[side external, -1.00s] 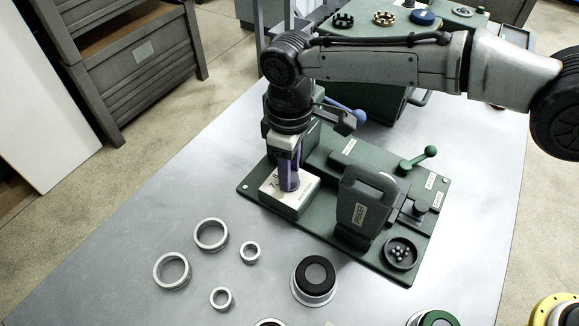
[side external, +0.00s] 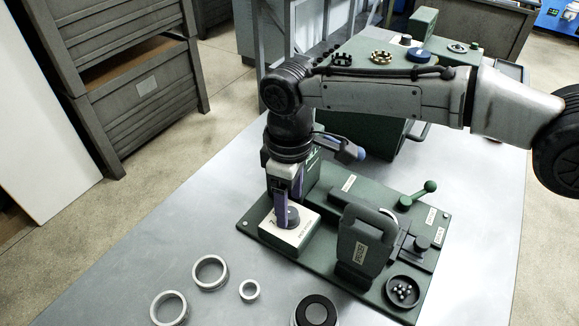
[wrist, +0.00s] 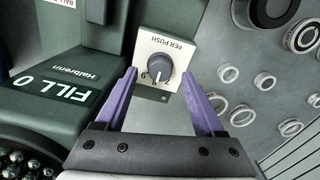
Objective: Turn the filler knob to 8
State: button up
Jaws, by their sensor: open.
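The filler knob (wrist: 159,67) is a dark round knob on a white plate (wrist: 178,45) marked "PER PUSH". In the wrist view, the digits 9, 8 and 7 show along its near edge, and its light mark points towards them, around the 8. The knob (side external: 292,218) also shows in the side view, on top of the green box. My gripper (side external: 286,203) is over it, pointing down with its purple fingers. In the wrist view my gripper (wrist: 163,72) is open, one finger either side of the knob, with gaps to both. Exact finger height is hard to tell.
A green block labelled "FILL 0" (wrist: 72,92) stands beside the dial. A dark-green handled press part (side external: 364,243), a green-knobbed lever (side external: 419,193) and a bowl of balls (side external: 404,291) share the base. Metal rings (side external: 210,272) lie on the table.

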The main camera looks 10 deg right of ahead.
aim_at(291, 211)
notch_tip(291, 211, up, 12)
dwell(0.4)
dwell(0.4)
jog(key=s+d+r+m+t+y, duration=0.1)
jog(key=s+d+r+m, duration=0.3)
jog(key=d, duration=0.8)
jog(key=w+d+r+m+t, duration=0.1)
jog(key=d+r, duration=0.4)
jog(key=d, duration=0.8)
jog(key=s+d+f+m+t, duration=0.1)
jog(key=s+d+f+m, duration=0.2)
jog(key=s+d+f, duration=0.2)
jog(key=s+d+f+m+t+h, duration=0.1)
jog(key=s+d+f+m+t, duration=0.1)
jog(key=s+d+f, duration=0.4)
jog(key=s+d+m, duration=0.1)
jog(key=s+d, duration=0.4)
jog(key=s, duration=0.4)
jog(key=shift+d+t, duration=0.15)
jog(key=shift+t, duration=0.15)
